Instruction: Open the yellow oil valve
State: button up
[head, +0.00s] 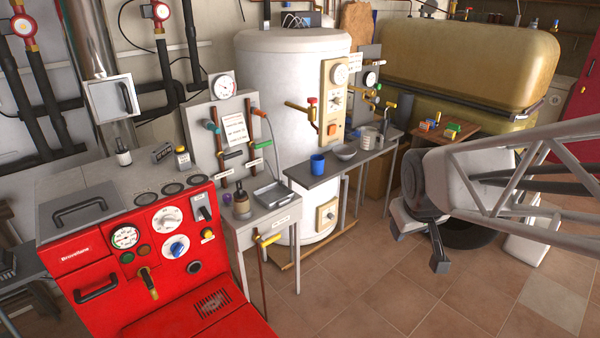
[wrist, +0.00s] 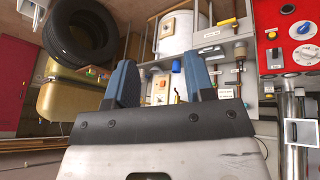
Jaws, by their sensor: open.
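Several yellow-handled valves show, and I cannot tell for sure which is the oil valve. One yellow lever (head: 268,238) sits on a copper pipe at the front of the small grey table beside the red boiler. It seems to show in the wrist view as a yellow handle (wrist: 228,22). A third yellow handle (head: 388,104) is right of the panel. My gripper (head: 419,250) is open and empty, hanging over the floor right of the tables, apart from every valve. Its fingers (wrist: 160,68) are spread.
The red boiler (head: 90,262) stands at front left. The white tank (head: 290,75) is behind a narrow dark bench (head: 320,178) with a blue mug (head: 318,164). A large yellowish oil tank (head: 470,60) is at back right. The tiled floor (head: 370,290) in front is clear.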

jog(key=w+a+f+n+t+y, duration=0.15)
jog(key=w+a+f+n, duration=0.35)
jog(key=w, duration=0.7)
jog(key=w+a+f+n+t+y, duration=0.1)
jog(key=w+a+f+n+t, duration=0.2)
jog(key=w+f, duration=0.6)
jog(key=w+a+f+n+t+y, duration=0.15)
jog(key=w+a+f+n, duration=0.35)
jog(key=w, duration=0.9)
jog(key=n+t+y, duration=0.2)
jog(key=n+y, duration=0.5)
jog(key=n, duration=0.1)
send_over(274, 240)
jog(key=s+d, duration=0.2)
jog(key=d, duration=0.5)
notch_tip(274, 240, down, 23)
jog(key=a+f, duration=0.1)
jog(key=f, duration=0.1)
jog(key=s+a+f+n+y, duration=0.1)
jog(key=f, duration=0.2)
jog(key=a+f+n+y, duration=0.1)
jog(key=f, duration=0.1)
jog(key=shift+s+a+f, duration=0.1)
jog(key=shift+s+f, duration=0.15)
jog(key=shift+s, duration=0.05)
jog(key=shift+x, duration=3.9)
